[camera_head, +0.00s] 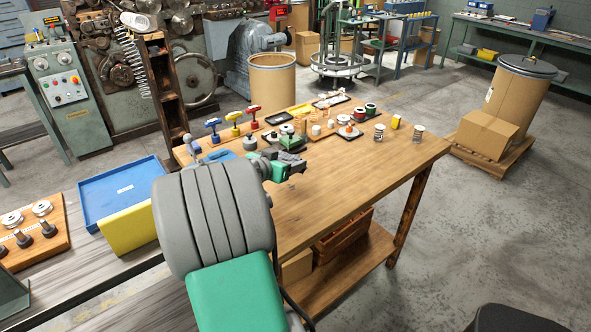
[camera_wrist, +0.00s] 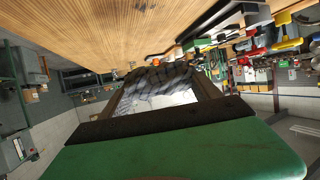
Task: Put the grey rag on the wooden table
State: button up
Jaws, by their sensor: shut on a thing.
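The wooden table (camera_head: 370,180) stands in the middle of the head view, its top partly covered by small items along the back. My gripper (camera_head: 294,170) is over the table's left part, with my grey and green arm in front of it. In the wrist view the grey rag (camera_wrist: 155,88) is a dark, folded bundle between my gripper's fingers (camera_wrist: 160,100), which are shut on it. The tabletop (camera_wrist: 120,30) fills the top of the wrist view, tilted. I cannot tell whether the rag touches the wood. The rag is hardly distinguishable in the head view.
Blue, yellow and red T-handled tools (camera_head: 233,122) stand along the table's back left edge. Several small parts and dark trays (camera_head: 350,132) lie behind my gripper. The table's front right is bare.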

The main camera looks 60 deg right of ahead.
send_over(293, 183)
notch_tip(293, 183, down, 6)
jog(key=shift+r, duration=0.2)
notch_tip(293, 183, down, 3)
jog(key=shift+d+f+p, duration=0.1)
jog(key=shift+f+p, duration=0.05)
jog(key=shift+p, duration=0.35)
jog(key=shift+f+b, duration=0.2)
jog(key=shift+b, duration=0.15)
jog(key=o, duration=1.3)
jog(key=shift+r, duration=0.1)
jog(key=shift+o, duration=0.2)
